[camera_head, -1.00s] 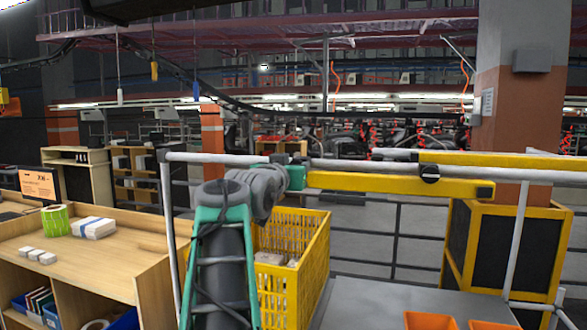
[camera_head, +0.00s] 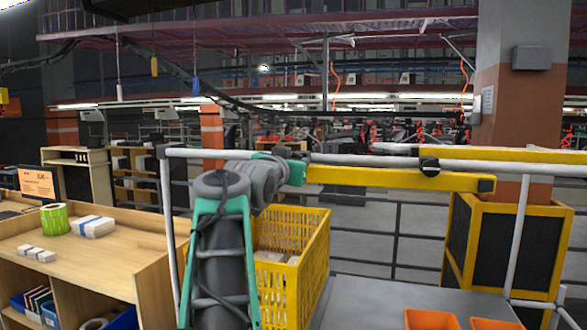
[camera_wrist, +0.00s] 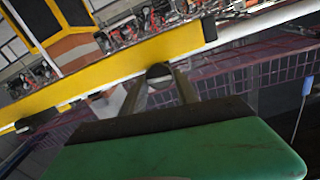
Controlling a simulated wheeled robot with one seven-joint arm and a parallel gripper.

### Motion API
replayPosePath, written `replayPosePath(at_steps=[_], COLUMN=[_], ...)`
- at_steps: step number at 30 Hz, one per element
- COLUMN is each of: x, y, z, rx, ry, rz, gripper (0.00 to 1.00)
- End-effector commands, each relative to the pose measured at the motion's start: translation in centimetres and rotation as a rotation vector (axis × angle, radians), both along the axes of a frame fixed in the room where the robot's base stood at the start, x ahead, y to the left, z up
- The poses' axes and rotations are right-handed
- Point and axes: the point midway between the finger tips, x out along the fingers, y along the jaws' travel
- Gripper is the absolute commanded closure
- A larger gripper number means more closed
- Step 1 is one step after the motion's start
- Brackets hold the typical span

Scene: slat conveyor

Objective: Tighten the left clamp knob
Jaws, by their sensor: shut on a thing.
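The left clamp (camera_head: 306,156) is a small dark piece on the white rail (camera_head: 365,160); my wrist largely hides it in the head view. A yellow bar (camera_head: 390,178) lies along the rail just below it. In the wrist view the dark round knob (camera_wrist: 158,71) stands out against the yellow bar, at the tips of my gripper (camera_wrist: 158,82). The two fingers are shut on the knob, one on each side. The right clamp (camera_head: 430,167) is black and sits further right on the rail, apart from my gripper.
A yellow crate (camera_head: 318,255) with items in it stands below the rail, beside my arm. A grey table (camera_head: 375,300) with orange bins (camera_head: 430,320) is at the front right. A wooden desk (camera_head: 100,265) is at the left.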

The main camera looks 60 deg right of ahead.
Motion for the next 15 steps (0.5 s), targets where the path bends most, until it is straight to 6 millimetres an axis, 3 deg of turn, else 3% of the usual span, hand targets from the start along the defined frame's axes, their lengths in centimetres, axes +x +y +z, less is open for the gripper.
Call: replayPosePath(at_steps=[15], x=[-0.17], y=[-0.05], z=[-0.54], rx=[0.07], ry=[-0.458], rz=[0.001], gripper=[1.0])
